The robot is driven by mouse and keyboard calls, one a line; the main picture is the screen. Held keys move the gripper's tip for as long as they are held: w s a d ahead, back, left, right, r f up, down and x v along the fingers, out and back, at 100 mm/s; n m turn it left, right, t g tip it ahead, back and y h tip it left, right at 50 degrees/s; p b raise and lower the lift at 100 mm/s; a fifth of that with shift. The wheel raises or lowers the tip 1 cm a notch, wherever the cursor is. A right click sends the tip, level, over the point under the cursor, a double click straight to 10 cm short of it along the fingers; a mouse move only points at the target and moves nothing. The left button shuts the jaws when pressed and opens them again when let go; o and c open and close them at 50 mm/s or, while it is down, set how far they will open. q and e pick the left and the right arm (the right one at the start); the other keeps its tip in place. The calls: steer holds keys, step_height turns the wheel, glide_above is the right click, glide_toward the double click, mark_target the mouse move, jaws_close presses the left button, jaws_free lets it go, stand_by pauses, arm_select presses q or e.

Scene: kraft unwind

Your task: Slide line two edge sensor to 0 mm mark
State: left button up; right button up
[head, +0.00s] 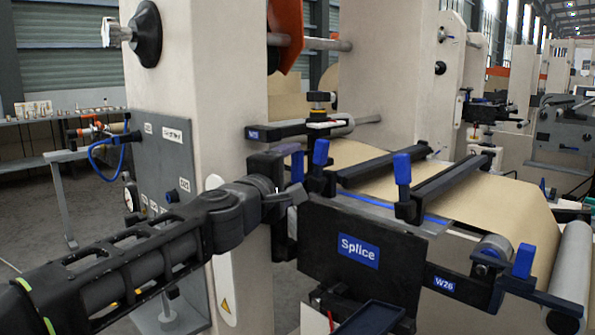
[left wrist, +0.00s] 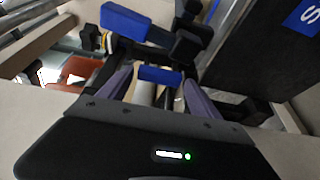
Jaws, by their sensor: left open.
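My left gripper (head: 293,195) is at the left end of the black "Splice" unit, below a blue handle (head: 297,166). In the left wrist view its two purple-grey fingers (left wrist: 158,95) are apart, with a blue block (left wrist: 160,75) seen between or beyond their tips. I cannot tell whether they touch it. I cannot tell for sure which part is the line two edge sensor. No millimetre scale or 0 mark is readable. My right gripper is not in view.
The "Splice" plate (head: 356,278) stands close right of the gripper. Two black clamp bars (head: 450,185) with blue handles (head: 402,168) lie over the brown kraft web (head: 500,200). A beige column (head: 195,70) rises behind my arm. A W26 bar (head: 446,284) sits low right.

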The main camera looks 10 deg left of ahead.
mark_target(295, 168)
arm_select(q)
steer(key=shift+w+d, duration=0.2)
steer(key=shift+w, duration=0.7)
steer(key=shift+w+d, duration=0.15)
steer(key=shift+w, duration=0.75)
jaws_close()
